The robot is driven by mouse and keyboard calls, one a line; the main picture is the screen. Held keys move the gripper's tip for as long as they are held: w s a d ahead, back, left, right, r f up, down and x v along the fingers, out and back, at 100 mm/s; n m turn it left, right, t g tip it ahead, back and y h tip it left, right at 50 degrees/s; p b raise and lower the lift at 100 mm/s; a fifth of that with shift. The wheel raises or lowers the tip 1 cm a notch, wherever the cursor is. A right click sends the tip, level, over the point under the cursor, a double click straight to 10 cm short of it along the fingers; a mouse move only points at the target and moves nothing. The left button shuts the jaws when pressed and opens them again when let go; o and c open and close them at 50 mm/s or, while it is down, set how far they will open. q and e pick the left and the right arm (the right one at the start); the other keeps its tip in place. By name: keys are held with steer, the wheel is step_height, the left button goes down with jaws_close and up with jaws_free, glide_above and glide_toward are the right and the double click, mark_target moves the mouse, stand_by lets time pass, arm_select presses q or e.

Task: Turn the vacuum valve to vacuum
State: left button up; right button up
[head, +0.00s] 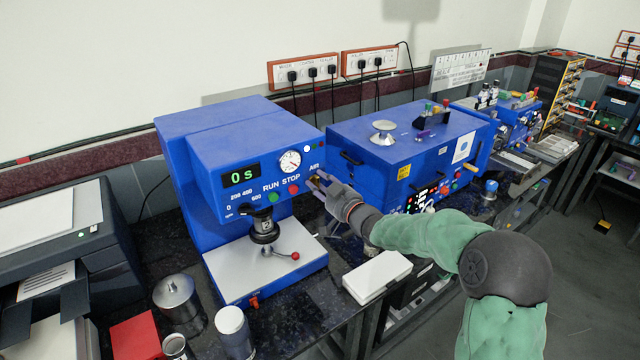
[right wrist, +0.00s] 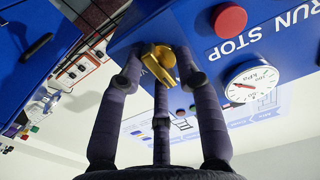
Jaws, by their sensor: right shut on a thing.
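The vacuum valve is a brass knob (right wrist: 158,62) on the front panel of the blue press machine (head: 225,135). In the head view it sits at the panel's right edge, under the "AIR" label (head: 314,168), mostly hidden by my fingers. My right gripper (head: 322,188) reaches in from the right. In the right wrist view my right gripper (right wrist: 160,80) has its dark fingers closed around the brass knob, with the third finger behind it. The pressure gauge (head: 290,161) is beside the valve; its dial also shows in the right wrist view (right wrist: 252,84). My left gripper is out of view.
The RUN (head: 273,197) and STOP (head: 293,189) buttons are close to my fingers. A press lever with a red ball (head: 295,256) is below. A second blue machine (head: 415,150) stands to the right. A white box (head: 376,275) lies on the bench under my right arm.

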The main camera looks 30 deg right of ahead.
steer(key=shift+d+r+m, duration=0.1)
steer(key=shift+d+m, duration=0.05)
steer(key=shift+m, duration=0.25)
steer(key=shift+f+m+p, duration=0.2)
steer(key=shift+m+p, duration=1.6)
steer(key=shift+m, duration=1.05)
steer(key=shift+f+m+p, duration=0.25)
steer(key=shift+m+p, duration=1.55)
steer(key=shift+m, duration=1.1)
steer(key=shift+f+m+p, duration=0.2)
steer(key=shift+m+p, duration=1.6)
steer(key=shift+m, duration=1.05)
steer(key=shift+f, duration=0.1)
steer(key=o, duration=0.9)
steer(key=shift+c, duration=0.2)
